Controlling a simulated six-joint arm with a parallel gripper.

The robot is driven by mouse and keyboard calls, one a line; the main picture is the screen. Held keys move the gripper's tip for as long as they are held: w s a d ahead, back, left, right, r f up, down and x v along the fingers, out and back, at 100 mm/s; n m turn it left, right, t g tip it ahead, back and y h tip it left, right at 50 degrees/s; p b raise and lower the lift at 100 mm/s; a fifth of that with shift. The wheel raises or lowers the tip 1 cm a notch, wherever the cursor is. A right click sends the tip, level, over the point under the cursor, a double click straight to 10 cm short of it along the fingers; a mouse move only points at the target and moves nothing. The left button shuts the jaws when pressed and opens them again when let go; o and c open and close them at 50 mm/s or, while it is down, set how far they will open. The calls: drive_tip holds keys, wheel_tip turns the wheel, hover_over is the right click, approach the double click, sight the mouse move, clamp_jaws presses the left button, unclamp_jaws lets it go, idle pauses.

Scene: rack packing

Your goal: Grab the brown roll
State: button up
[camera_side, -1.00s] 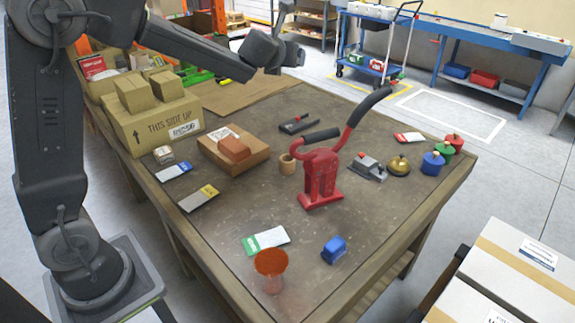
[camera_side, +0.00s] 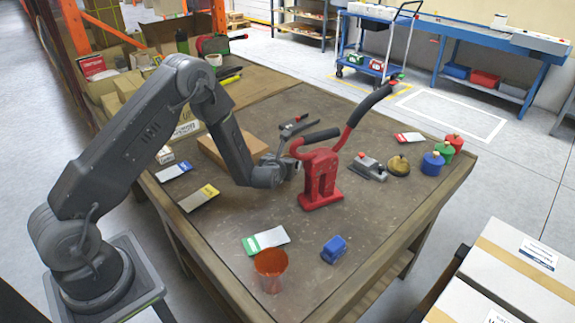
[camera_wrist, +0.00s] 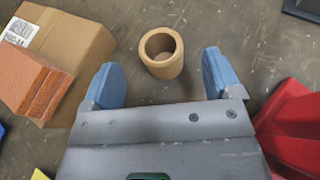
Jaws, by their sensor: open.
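The brown roll (camera_wrist: 161,54) is a short hollow tube standing on the table in the wrist view. It lies just beyond and between the two blue fingertips of my gripper (camera_wrist: 161,78), with gaps to both fingers. My gripper is open and nothing is between its fingers. In the side view my gripper (camera_side: 288,168) is low over the middle of the table, and the roll is hidden behind it there.
A red tool (camera_side: 321,178) with black handles stands close to the right of my gripper. A cardboard box (camera_wrist: 58,55) with an orange-brown brick (camera_wrist: 32,80) is to the left. An orange cup (camera_side: 270,272) and a blue block (camera_side: 333,249) are at the front.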

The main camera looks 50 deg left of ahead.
drive_tip(key=shift+f, duration=0.5)
drive_tip(key=shift+w+a+f, duration=0.15)
drive_tip(key=shift+w+a, duration=0.05)
drive_tip(key=shift+w, duration=0.1)
drive_tip(key=shift+x, duration=2.1)
drive_tip(key=c, duration=1)
